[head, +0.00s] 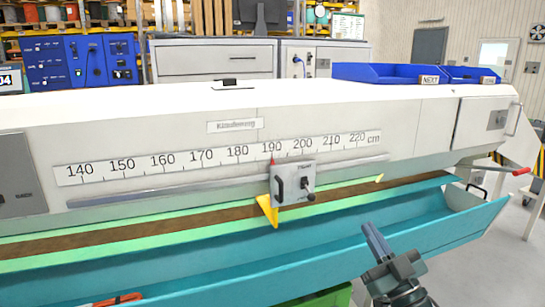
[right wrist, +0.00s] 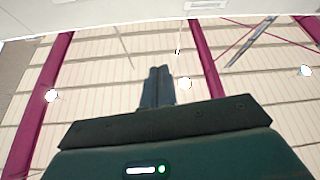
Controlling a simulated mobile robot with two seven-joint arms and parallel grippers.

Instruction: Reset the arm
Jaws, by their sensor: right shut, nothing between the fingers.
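My right gripper (head: 374,236) shows at the bottom right of the head view, in front of the teal trough. Its fingers are together and point up and to the left, with nothing between them. In the right wrist view the closed fingers (right wrist: 158,73) stand out against the ceiling. My left gripper is not in view.
A white machine (head: 420,125) with a centimetre scale (head: 200,157) spans the view. A slider box (head: 294,183) with a yellow pointer plate sits near 190. The teal trough (head: 230,265) runs along the front. Blue bins (head: 390,74) stand on top. Open floor lies at the right.

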